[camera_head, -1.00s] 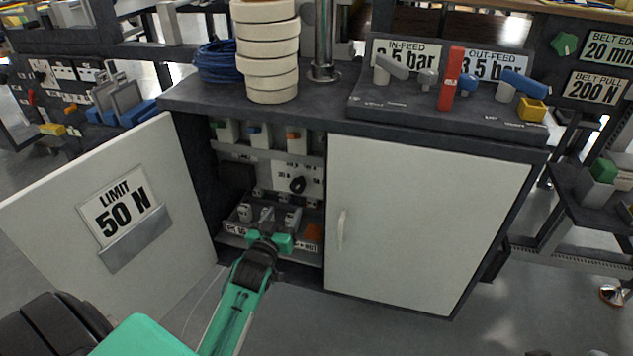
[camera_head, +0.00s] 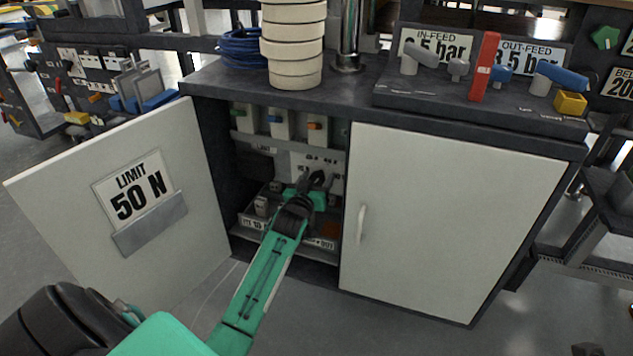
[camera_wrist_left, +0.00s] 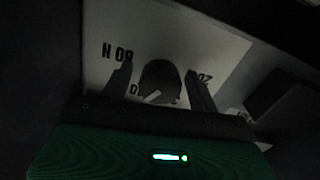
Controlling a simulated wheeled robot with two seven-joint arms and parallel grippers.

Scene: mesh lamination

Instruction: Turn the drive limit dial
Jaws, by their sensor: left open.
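The drive limit dial is a dark round knob (camera_wrist_left: 160,80) with a pale pointer mark, on a white plate (camera_wrist_left: 215,45) with printed numbers that appear upside down in the wrist view. In the head view the plate (camera_head: 333,184) is inside the open cabinet, and the dial is largely hidden by my gripper. My left gripper (camera_head: 311,182) is open, its two fingers on either side of the dial in the wrist view (camera_wrist_left: 157,74). I cannot tell whether they touch it. A card reading LIMIT 50 N (camera_head: 135,188) is on the open left door. My right gripper is not in view.
The open door (camera_head: 70,190) stands left of my arm, and the closed right door (camera_head: 450,210) borders the opening. A shelf with switches (camera_head: 283,124) is above the dial, and a labelled tray (camera_head: 258,224) is below it. White rolls (camera_head: 293,45) stand on top.

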